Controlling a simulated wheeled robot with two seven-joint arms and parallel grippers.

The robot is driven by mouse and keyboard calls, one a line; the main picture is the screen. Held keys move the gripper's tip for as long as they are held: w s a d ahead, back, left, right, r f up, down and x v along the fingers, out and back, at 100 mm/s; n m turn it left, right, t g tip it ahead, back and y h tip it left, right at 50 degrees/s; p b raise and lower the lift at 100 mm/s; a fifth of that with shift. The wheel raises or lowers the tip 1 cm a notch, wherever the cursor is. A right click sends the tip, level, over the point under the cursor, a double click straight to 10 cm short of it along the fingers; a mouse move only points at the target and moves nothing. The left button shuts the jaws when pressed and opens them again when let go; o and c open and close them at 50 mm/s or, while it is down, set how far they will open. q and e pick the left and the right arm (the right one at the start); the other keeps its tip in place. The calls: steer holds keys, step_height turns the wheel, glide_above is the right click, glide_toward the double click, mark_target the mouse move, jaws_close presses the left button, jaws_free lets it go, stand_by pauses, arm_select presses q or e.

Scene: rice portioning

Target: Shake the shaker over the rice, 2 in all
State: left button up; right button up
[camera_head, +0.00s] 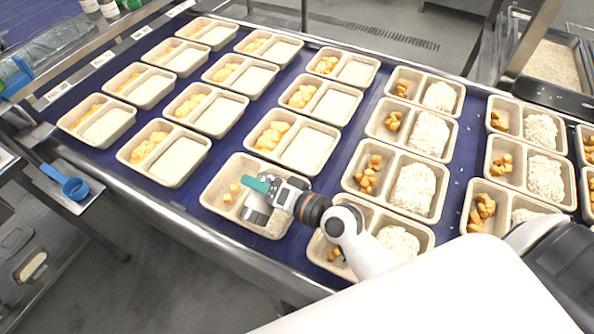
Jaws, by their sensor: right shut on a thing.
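My right gripper (268,190) reaches in from the lower right and is shut on a metal shaker (257,209). A teal piece shows at the fingertips. The shaker is over a two-part tray (211,196) at the front middle of the blue belt. Trays to the right hold mounds of white rice (414,189) beside orange pieces. My left gripper is not in view.
Several more two-part trays stand in rows on the blue belt (225,148); those to the left hold orange pieces and a flat pale fill. A blue measuring scoop (72,187) lies at the left, off the belt. A dark bin of rice (556,66) is at the upper right.

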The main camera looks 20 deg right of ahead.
steer(key=shift+d+r, duration=0.15)
steer(key=a+m+p, duration=0.1)
steer(key=m, duration=0.1)
steer(key=a+r+m+g+y+p, duration=0.1)
steer(key=m+p, duration=0.1)
steer(key=shift+a+r, duration=0.1)
steer(key=shift+r, duration=0.1)
steer(key=m+p, duration=0.1)
steer(key=p, duration=0.1)
steer(key=r+m+y+p, duration=0.1)
steer(key=m, duration=0.1)
steer(key=shift+d+g+p, duration=0.35)
steer(key=shift+g+p, duration=0.05)
steer(key=shift+r+m+y+p, duration=0.1)
steer(key=shift+m+y+p, duration=0.2)
steer(key=shift+m+p, duration=0.45)
steer(key=shift+d+r+m+p, duration=0.1)
steer(key=shift+m+p, duration=0.2)
steer(key=shift+m, duration=0.45)
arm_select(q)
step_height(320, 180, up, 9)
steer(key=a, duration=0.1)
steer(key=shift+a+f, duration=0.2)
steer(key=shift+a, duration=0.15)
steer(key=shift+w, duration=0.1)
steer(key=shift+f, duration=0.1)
arm_select(e)
steer(key=shift+y, duration=0.3)
